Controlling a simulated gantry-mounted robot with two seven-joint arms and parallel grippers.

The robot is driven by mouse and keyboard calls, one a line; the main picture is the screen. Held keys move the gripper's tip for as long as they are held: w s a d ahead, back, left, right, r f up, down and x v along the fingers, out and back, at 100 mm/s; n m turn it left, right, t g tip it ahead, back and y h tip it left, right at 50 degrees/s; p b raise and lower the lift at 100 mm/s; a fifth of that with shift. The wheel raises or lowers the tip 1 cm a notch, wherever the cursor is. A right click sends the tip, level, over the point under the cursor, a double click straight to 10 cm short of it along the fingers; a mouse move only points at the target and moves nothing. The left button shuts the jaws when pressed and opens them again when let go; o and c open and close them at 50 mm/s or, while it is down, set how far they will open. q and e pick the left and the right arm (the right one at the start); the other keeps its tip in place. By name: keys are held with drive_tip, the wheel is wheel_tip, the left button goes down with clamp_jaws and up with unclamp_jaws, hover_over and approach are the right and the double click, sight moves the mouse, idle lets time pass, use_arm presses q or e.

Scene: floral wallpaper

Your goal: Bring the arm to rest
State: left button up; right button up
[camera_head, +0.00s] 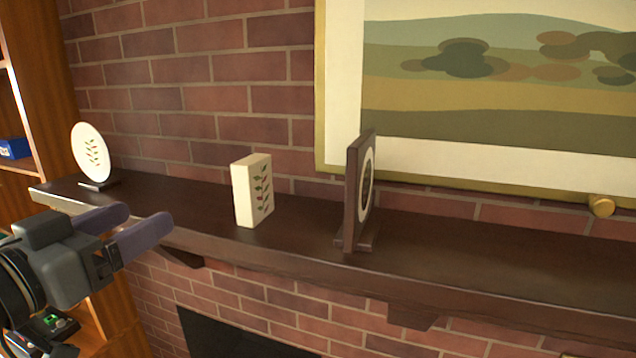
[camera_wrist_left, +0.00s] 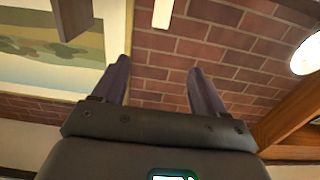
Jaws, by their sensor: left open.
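My left gripper (camera_head: 140,228) is at the left of the head view, in front of the dark mantel shelf (camera_head: 300,247). Its two purple-grey fingers are apart with nothing between them. The left wrist view also shows the gripper (camera_wrist_left: 158,75) with its fingers spread and empty, seen against the brick wall. My right gripper is in neither view.
On the mantel stand a white oval plate (camera_head: 90,150) on a stand, a cream box with a leaf pattern (camera_head: 245,190) and a dark framed piece (camera_head: 352,195). A large landscape picture (camera_head: 490,110) hangs behind. A wooden shelf unit (camera_head: 45,90) is at the left.

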use_arm(q)
drive_tip(key=w+d+f+n+g+p, duration=0.1)
drive_tip(key=d+f+g+p, duration=0.15)
drive_tip(key=f, duration=0.75)
drive_tip(key=w+d+f+g+p, duration=0.1)
drive_tip(key=d+f+g, duration=0.15)
drive_tip(key=f, duration=0.75)
drive_tip(key=s+d+f+n+g+p, duration=0.1)
drive_tip(key=s+d+f+n+p, duration=0.2)
drive_tip(key=f, duration=0.5)
drive_tip(key=s+d+f+n+g+p, duration=0.1)
drive_tip(key=s+d+f+g, duration=0.15)
drive_tip(key=s+f, duration=0.4)
drive_tip(key=s+a+f+n+g+y+p, duration=0.1)
drive_tip(key=s+a+f+n+y+p, duration=0.2)
drive_tip(key=s+f, duration=0.7)
drive_tip(key=s+a+f+m+g+y, duration=0.1)
drive_tip(key=s+a+m+g+y, duration=0.2)
drive_tip(key=s+a+m+g, duration=0.1)
drive_tip(key=shift+s+a+f+m+p, duration=0.15)
drive_tip(key=shift+s+a+m+p, duration=0.15)
drive_tip(key=shift+s+a+m, duration=0.75)
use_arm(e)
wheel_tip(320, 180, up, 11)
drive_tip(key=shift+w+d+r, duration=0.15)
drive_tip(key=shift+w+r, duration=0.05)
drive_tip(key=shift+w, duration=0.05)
